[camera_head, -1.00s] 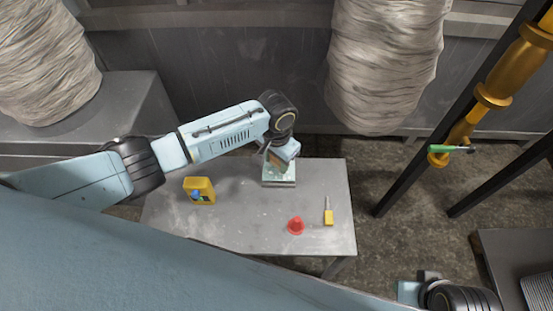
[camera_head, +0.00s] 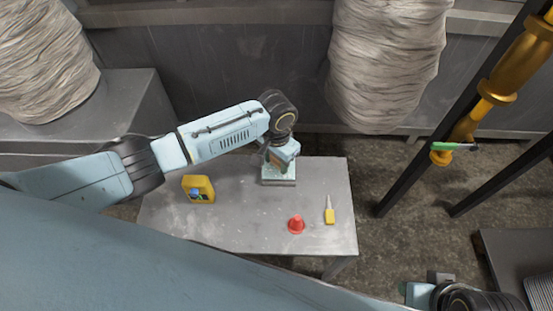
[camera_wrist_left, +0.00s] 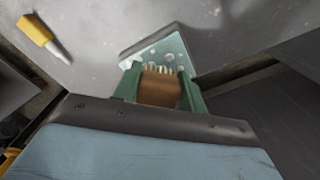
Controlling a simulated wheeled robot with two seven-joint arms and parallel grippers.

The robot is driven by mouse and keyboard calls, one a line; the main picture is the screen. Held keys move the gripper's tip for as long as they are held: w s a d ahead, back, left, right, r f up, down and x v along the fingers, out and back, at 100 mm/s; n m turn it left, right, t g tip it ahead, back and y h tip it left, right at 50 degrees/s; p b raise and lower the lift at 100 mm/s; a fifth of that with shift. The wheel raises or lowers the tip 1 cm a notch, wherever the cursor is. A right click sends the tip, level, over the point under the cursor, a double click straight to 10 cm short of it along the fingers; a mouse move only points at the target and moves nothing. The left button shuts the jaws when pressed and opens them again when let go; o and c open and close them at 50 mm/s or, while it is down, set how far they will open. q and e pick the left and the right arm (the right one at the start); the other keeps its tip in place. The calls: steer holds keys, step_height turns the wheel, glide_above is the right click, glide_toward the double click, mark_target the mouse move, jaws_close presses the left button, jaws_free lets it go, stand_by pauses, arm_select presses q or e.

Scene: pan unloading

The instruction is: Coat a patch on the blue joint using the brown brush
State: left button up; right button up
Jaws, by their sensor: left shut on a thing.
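My left gripper (camera_head: 275,160) is over the pale blue-green block on the table. In the left wrist view its green fingers (camera_wrist_left: 158,90) are shut on the brown brush (camera_wrist_left: 159,91). The brush's pale bristles point at the block (camera_wrist_left: 160,52), which has round light spots on top. Bristles and block overlap there, and I cannot tell whether they touch. The block also shows in the head view (camera_head: 278,181), partly under the gripper. I see no joint that is clearly blue. My right gripper (camera_head: 420,294) is partly in view at the bottom right, its fingers hidden.
On the grey table (camera_head: 235,225) stand a yellow container (camera_head: 199,189), a red cone-shaped thing (camera_head: 296,225) and a yellow-handled tool (camera_head: 329,212). A golden pipe (camera_head: 515,70) with a green handle (camera_head: 444,146) rises at the right. The table's front middle is clear.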

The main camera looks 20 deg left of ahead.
arm_select(q)
steer(key=shift+f+b, duration=0.45)
steer(key=shift+f, duration=0.65)
arm_select(e)
steer(key=shift+f, duration=0.4)
stand_by(0.6)
stand_by(0.5)
arm_select(q)
steer(key=shift+r+p, duration=0.6)
steer(key=shift+p, duration=0.15)
steer(key=shift+r+p, duration=0.7)
steer(key=shift+p, duration=0.15)
steer(key=shift+r+p, duration=0.4)
steer(key=shift+p, duration=0.1)
steer(key=shift+r+p, duration=0.5)
steer(key=shift+p, duration=0.15)
steer(key=shift+r+p, duration=0.75)
steer(key=shift+p, duration=0.1)
steer(key=shift+r+p, duration=0.6)
steer(key=shift+p, duration=0.2)
arm_select(e)
steer(key=s+d+f, duration=0.1)
steer(key=d+f, duration=0.2)
steer(key=f, duration=0.6)
steer(key=s+d+f+g+h, duration=0.1)
steer(key=d+f, duration=0.3)
steer(key=f, duration=0.5)
steer(key=shift+s+d, duration=0.2)
steer(key=shift+s, duration=0.35)
